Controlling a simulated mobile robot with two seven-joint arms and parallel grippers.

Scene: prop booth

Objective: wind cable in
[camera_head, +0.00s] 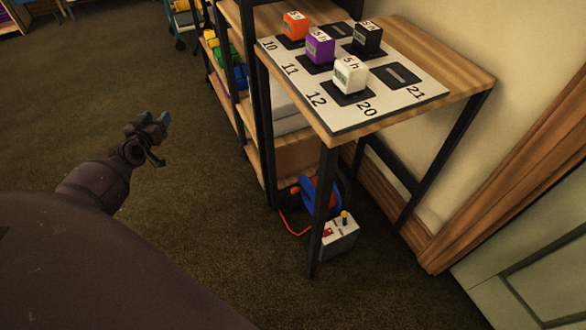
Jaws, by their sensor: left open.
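A blue cable reel (310,194) stands on the floor under the wooden table, partly hidden behind the table's front leg. An orange-red cable (287,222) runs from it along the floor in a loose curve. A light grey box (341,236) with a red switch and a yellow-topped lever stands beside the reel. I cannot tell where the cable ends. My left gripper (150,128) is open and empty over the carpet, well to the left of the reel and apart from it. My right gripper is not in view.
The table (465,82) bears a white numbered board (425,91) with orange, purple, black and white blocks. Its dark front leg (322,215) stands before the reel. Shelves with coloured items adjoin it. A pale green door (530,285) is at lower right. Carpet at left is clear.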

